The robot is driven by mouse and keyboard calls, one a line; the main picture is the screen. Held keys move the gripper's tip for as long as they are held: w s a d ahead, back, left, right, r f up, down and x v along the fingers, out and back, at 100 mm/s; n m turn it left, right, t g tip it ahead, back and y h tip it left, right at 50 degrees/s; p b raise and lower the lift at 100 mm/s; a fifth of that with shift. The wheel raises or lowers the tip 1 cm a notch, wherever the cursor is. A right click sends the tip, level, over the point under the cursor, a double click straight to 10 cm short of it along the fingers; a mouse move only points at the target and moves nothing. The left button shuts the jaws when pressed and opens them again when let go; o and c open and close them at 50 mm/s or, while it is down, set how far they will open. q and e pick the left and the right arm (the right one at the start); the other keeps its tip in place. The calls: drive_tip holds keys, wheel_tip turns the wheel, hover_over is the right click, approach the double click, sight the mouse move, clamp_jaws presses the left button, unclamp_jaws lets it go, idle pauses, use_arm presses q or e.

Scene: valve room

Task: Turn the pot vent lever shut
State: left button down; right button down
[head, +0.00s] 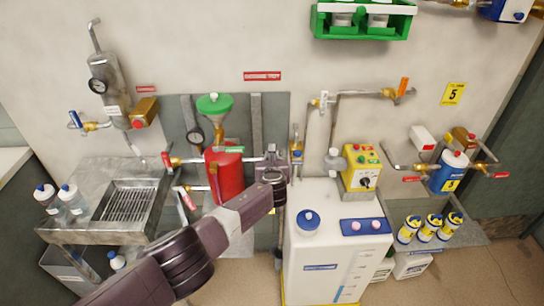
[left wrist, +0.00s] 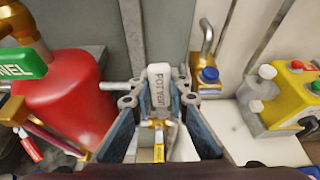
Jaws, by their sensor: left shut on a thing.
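The pot vent lever (left wrist: 160,88) has a pale grip marked "POT VENT" and shows in the left wrist view between the two fingers of my left gripper (left wrist: 158,102). The gripper is shut on this lever. In the head view my left gripper (head: 271,165) is just right of the red pot (head: 226,175), and it hides the lever there. The red pot (left wrist: 62,92) also fills the left of the left wrist view. A small brass fitting (left wrist: 158,126) with a yellow part shows lower between the fingers. My right gripper is not in view.
A green funnel (head: 214,105) sits above the pot. Red-handled levers (head: 167,160) stick out on its left. A white tank (head: 335,245) and a yellow control box (head: 362,172) stand close on the right. A steel sink (head: 130,200) is at left.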

use_arm(q)
drive_tip(key=shift+d+f, duration=0.1)
drive_tip(key=shift+d, duration=0.1)
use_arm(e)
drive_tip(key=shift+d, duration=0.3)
use_arm(q)
drive_tip(key=shift+m, duration=0.3)
drive_tip(key=c, duration=1.8)
unclamp_jaws()
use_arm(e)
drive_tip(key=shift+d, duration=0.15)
use_arm(q)
drive_tip(key=shift+s, duration=0.15)
drive_tip(key=shift+v, duration=5.85)
